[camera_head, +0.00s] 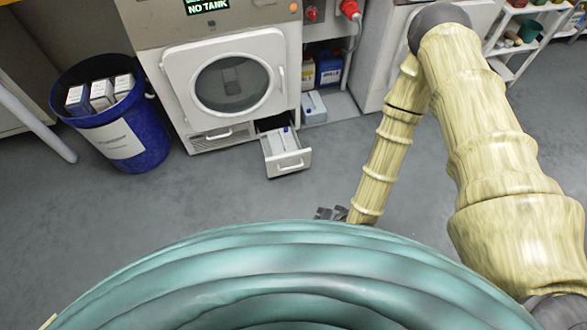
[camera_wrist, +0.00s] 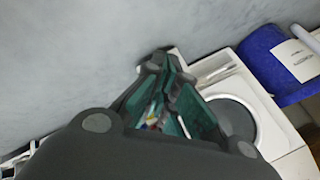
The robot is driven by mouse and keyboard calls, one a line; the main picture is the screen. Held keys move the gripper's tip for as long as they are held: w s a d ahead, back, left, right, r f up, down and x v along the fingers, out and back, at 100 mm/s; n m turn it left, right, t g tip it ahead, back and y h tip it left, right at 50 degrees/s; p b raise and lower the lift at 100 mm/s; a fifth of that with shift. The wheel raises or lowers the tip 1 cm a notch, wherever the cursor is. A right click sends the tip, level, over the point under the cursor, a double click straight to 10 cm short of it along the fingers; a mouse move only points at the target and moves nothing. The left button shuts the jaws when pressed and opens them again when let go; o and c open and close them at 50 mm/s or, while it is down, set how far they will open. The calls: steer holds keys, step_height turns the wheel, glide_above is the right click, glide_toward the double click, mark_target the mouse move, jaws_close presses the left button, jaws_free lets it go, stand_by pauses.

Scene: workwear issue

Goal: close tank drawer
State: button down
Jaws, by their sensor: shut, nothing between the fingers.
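The tank drawer (camera_head: 286,155) is pulled out at the lower right of the white machine (camera_head: 228,85). It holds a white tank with a blue mark. Its front has a white handle (camera_head: 291,168). The display (camera_head: 208,5) above reads "NO TANK". My gripper (camera_head: 331,213) is low over the floor, in front of and to the right of the drawer, apart from it. It is partly hidden behind the teal ringed body in the foreground. In the wrist view my gripper (camera_wrist: 158,62) is shut and empty, and its fingers hide most of the drawer.
A blue bin (camera_head: 118,125) with several boxes stands left of the machine, and also shows in the wrist view (camera_wrist: 285,62). Bottles (camera_head: 329,68) and a pale container (camera_head: 313,107) sit in the bay to the right. The floor (camera_head: 215,190) before the drawer is clear.

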steer(key=w+a+f+m+t+y+b, duration=0.2)
steer(key=w+a+f+m+t+b, duration=0.25)
steer(key=w+f+b, duration=0.6)
steer(key=m+t+h+b, duration=0.1)
steer(key=m+t+b, duration=0.55)
steer(key=b, duration=0.55)
glide_toward(292, 156)
steer(key=shift+n, duration=0.3)
steer(key=b+x, duration=0.5)
steer(key=x, duration=0.1)
steer(key=shift+f, duration=0.1)
steer(key=shift+w+a+b, duration=0.2)
steer(key=shift+w+b, duration=0.25)
steer(key=shift+w, duration=0.1)
